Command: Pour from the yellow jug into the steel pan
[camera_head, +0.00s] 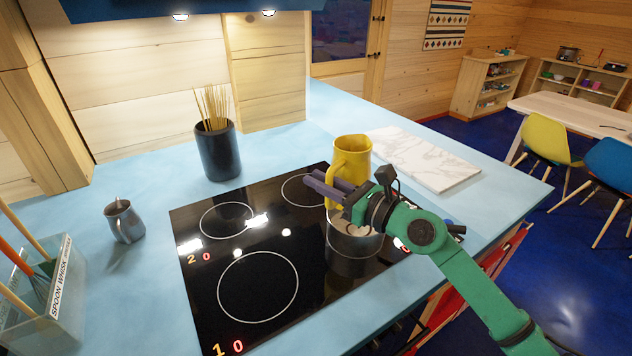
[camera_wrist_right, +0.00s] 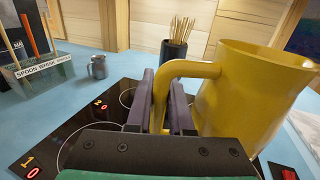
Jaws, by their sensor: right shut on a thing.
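The yellow jug (camera_head: 352,158) is upright, its mouth facing up, above or just behind the steel pan in the head view. My right gripper (camera_head: 330,188) is shut on its handle. In the right wrist view the yellow jug (camera_wrist_right: 255,95) fills the right side, with its handle between the two dark fingers of the right gripper (camera_wrist_right: 163,100). The steel pan (camera_head: 355,243) stands on the right part of the black hob, partly covered by my gripper. I cannot tell what the jug holds. My left gripper is out of view.
The black hob (camera_head: 225,270) has free rings at left and front. A dark pot of sticks (camera_head: 219,152) stands behind it, a small metal pitcher (camera_head: 124,222) and a clear utensil box (camera_head: 45,305) to the left. A marble board (camera_head: 425,160) lies at right.

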